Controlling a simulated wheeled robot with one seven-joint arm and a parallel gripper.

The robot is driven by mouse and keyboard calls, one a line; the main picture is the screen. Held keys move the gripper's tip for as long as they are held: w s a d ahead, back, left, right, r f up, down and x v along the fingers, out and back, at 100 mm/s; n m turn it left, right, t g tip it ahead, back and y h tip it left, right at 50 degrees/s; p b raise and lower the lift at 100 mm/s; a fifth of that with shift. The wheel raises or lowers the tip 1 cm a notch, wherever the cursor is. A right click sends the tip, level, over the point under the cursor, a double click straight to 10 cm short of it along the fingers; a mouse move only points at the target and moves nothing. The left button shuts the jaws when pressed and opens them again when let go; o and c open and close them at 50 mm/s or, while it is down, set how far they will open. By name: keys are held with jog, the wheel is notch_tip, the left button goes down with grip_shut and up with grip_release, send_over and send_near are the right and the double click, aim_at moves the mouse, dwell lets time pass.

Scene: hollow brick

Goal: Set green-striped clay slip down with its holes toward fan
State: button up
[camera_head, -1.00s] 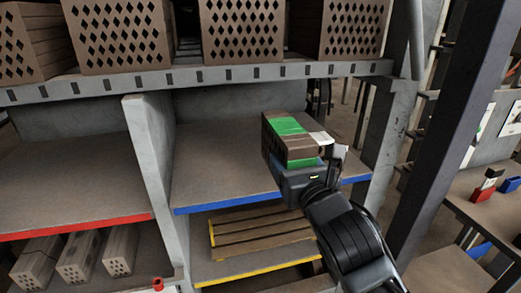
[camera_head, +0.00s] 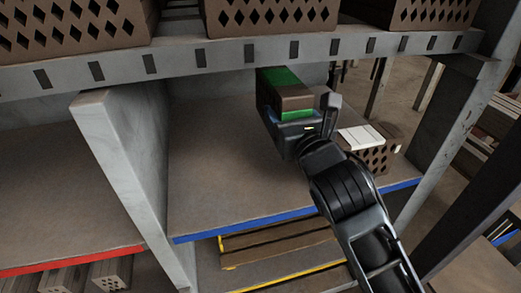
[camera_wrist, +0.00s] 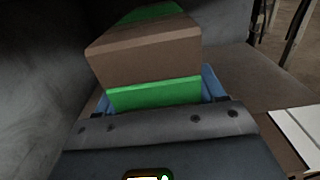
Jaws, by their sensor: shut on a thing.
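The green-striped clay slip (camera_head: 284,92) is a brown brick with a green band. My gripper (camera_head: 297,122) is shut on it and holds it above the blue-edged shelf (camera_head: 215,185), toward the back. In the wrist view the slip (camera_wrist: 145,52) juts out ahead between blue finger pads, with a plain brown face and a green patch toward me. I cannot see its holes in either current view. No fan is in view.
A white-topped brick (camera_head: 372,155) with diamond holes facing front rests on the right of the blue-edged shelf. A grey upright (camera_head: 130,180) bounds the left side. Perforated bricks (camera_head: 270,18) stand on the shelf above. The shelf's left and front parts are clear.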

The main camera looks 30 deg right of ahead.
jog(key=shift+w+a+f+b, duration=0.25)
jog(key=shift+a+f+b, duration=0.65)
jog(key=shift+a+f, duration=0.85)
jog(key=shift+w+a+f+b, duration=0.3)
jog(key=shift+a+f+b, duration=0.65)
jog(key=shift+a+f, duration=0.8)
jog(key=shift+w+a+f+b, duration=0.25)
jog(key=shift+a+f+b, duration=0.65)
jog(key=shift+a+f, duration=0.8)
jog(key=shift+a+r, duration=0.1)
jog(key=shift+r, duration=0.05)
jog(key=o, duration=1.2)
jog(key=shift+f, duration=0.25)
jog(key=shift+c, duration=0.2)
jog(key=shift+r, duration=0.1)
jog(key=v, duration=1.2)
